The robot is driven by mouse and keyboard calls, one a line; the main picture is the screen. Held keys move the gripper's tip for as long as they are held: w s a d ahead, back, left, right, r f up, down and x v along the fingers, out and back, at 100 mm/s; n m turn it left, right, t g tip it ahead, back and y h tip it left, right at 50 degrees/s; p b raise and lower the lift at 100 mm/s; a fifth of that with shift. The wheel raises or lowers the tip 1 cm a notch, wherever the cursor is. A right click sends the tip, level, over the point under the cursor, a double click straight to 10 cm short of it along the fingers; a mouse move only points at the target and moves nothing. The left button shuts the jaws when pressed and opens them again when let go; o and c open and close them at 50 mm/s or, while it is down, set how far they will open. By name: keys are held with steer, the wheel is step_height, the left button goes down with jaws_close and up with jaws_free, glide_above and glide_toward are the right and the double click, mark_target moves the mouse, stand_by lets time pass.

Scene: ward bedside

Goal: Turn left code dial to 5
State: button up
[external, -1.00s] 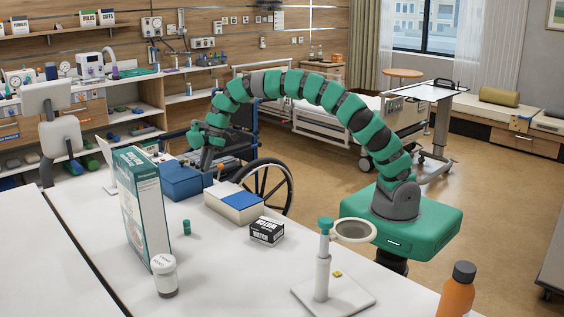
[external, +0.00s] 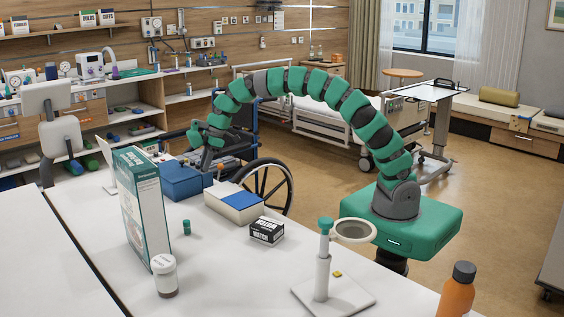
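I cannot make out a code dial or its digits in this view. A blue box (external: 180,182) stands at the far end of the white table. A cream box with a blue top panel (external: 234,203) is just right of it, and a small orange-tipped part shows behind it. My gripper (external: 206,160) points down at the blue box's back right side. Its fingertips are small and partly hidden behind the box, so I cannot tell whether they touch anything or are open.
A tall green-and-white carton (external: 140,205) stands left of the boxes. A small green cylinder (external: 186,227), a black-and-white box (external: 267,231), a white-lidded jar (external: 165,276), a stand with a ring (external: 322,265) and an orange bottle (external: 457,292) are nearer. A wheelchair (external: 268,184) stands behind.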

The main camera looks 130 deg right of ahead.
stand_by(0.3)
steer(key=p+v, duration=0.1)
steer(key=v, duration=1.2)
steer(key=shift+s+r, duration=0.15)
steer(key=shift+r, duration=0.2)
